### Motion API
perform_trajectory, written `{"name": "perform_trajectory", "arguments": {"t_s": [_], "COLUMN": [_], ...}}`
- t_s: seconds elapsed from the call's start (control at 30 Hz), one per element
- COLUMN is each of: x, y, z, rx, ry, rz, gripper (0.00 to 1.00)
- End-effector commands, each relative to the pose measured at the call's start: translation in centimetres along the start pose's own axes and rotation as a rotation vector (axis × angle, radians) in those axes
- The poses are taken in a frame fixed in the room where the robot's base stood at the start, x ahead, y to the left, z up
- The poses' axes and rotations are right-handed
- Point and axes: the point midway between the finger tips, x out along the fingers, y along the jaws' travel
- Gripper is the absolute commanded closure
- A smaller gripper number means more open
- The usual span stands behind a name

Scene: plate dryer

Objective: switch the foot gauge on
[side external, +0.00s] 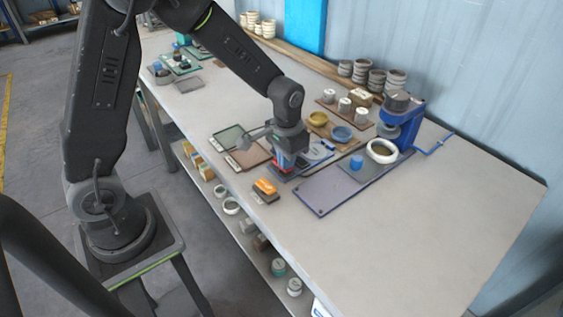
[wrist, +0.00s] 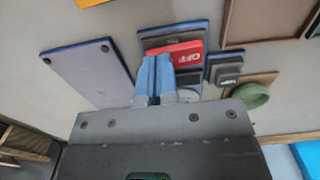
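A switch with a red face marked OFF (wrist: 186,53) sits on a blue-edged dark base (wrist: 174,36) in the wrist view. I take it to be the foot gauge's switch. In the side view a bit of red (side external: 281,166) shows just under my gripper (side external: 285,158). My gripper's two blue fingers (wrist: 156,62) are close together with only a thin gap and nothing visible between them. Their tips overlap the left end of the red face in the wrist view. I cannot tell whether they touch it. The fingers hide part of the switch.
A flat purple-grey plate (side external: 328,190) lies to the right, before a blue stand (side external: 407,124) with a white ring (side external: 382,151). An orange-topped block (side external: 265,187) is near the front edge. Trays and bowls (side external: 318,119) stand behind. The table's right end is clear.

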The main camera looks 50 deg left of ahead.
Motion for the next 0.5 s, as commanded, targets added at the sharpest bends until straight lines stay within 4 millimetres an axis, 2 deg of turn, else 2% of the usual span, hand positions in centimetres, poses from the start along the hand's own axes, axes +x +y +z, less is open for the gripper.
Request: {"name": "perform_trajectory", "arguments": {"t_s": [0.27, 0.5], "x": [0.3, -1.1], "y": [0.0, 0.0], "z": [0.0, 0.0], "rx": [0.0, 0.0], "ry": [-0.001, 0.002], "rz": [0.0, 0.0], "gripper": [1.0, 1.0]}}
